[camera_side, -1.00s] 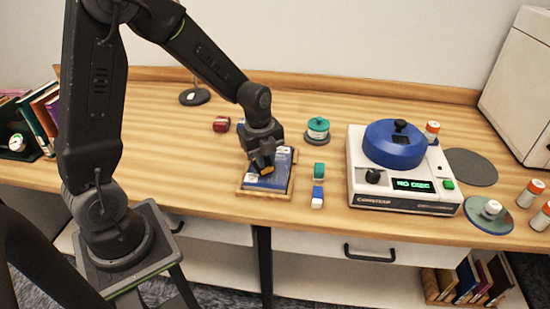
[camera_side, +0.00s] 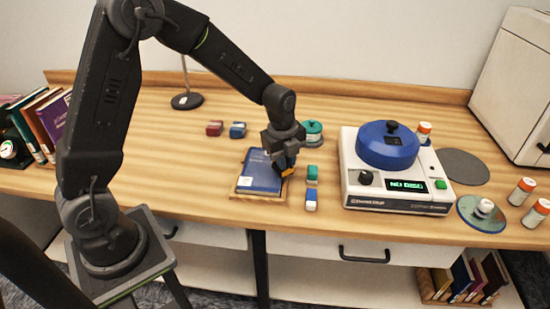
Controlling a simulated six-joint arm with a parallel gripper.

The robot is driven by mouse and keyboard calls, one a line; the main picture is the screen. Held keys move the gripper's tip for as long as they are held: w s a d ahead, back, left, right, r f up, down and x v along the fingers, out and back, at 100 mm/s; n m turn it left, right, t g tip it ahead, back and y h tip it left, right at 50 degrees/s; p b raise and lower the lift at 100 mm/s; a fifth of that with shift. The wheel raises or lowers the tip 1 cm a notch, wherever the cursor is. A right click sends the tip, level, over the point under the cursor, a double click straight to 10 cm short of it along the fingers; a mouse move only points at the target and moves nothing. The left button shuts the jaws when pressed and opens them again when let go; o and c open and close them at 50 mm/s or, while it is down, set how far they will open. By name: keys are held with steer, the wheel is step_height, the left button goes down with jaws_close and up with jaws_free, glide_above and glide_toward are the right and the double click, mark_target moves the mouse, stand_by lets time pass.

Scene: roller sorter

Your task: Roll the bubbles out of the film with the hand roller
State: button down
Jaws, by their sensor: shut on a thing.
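The blue book (camera_side: 260,178) lies flat on a wooden board (camera_side: 257,197), with a paler strip along its left side. The film and any bubbles are too small to make out. My gripper (camera_side: 283,166) is low at the book's right edge, pointing down. It is shut on the hand roller (camera_side: 287,173), of which only a small orange part shows. The rest of the roller is hidden by the jaws, and I cannot tell whether it touches the cover.
Teal and blue-white blocks (camera_side: 311,198) stand just right of the board. A teal-topped round container (camera_side: 313,132) is behind the gripper. A white machine with a blue lid (camera_side: 388,147) stands farther right.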

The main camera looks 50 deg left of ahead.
steer(key=shift+s+a, duration=2.45)
steer(key=shift+a, duration=0.05)
steer(key=shift+r, duration=0.15)
step_height(320, 180, up, 8)
